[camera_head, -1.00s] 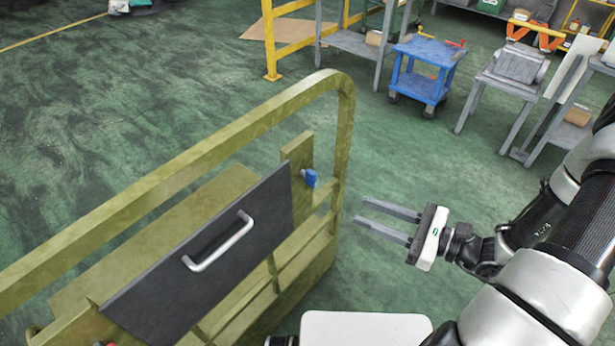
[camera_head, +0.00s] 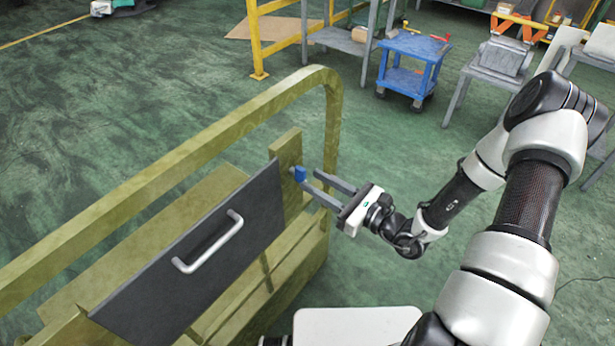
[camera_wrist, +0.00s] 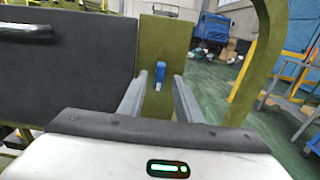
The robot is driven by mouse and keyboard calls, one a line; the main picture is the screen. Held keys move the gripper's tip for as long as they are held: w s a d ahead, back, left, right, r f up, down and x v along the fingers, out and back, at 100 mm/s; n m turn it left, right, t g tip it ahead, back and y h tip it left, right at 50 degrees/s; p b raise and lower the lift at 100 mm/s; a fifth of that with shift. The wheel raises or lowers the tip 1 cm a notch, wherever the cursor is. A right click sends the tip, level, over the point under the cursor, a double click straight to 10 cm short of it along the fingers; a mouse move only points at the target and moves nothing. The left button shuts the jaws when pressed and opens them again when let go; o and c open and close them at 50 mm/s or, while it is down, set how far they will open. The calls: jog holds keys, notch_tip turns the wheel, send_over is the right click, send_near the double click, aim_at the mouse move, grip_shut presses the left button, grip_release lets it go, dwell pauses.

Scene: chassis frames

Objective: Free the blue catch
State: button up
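The blue catch (camera_head: 300,173) is a small blue knob on the olive-green post (camera_head: 287,150) at the right end of the dark panel (camera_head: 200,260). In the wrist view the blue catch (camera_wrist: 160,70) stands upright against the post, between and beyond the two fingers. My gripper (camera_head: 318,187) is open and empty. Its fingers point at the post, with their tips close to the catch. In the wrist view my gripper (camera_wrist: 160,88) has one finger on each side of the catch. I cannot tell whether a finger touches it.
The panel carries a silver handle (camera_head: 208,243). The olive frame's top rail (camera_head: 180,170) runs above the panel and curves down at the right. A blue cart (camera_head: 412,65) and grey tables stand far back. Green floor (camera_head: 420,150) lies clear behind my arm.

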aim_at(305, 176)
jog(key=shift+x, duration=1.75)
grip_shut()
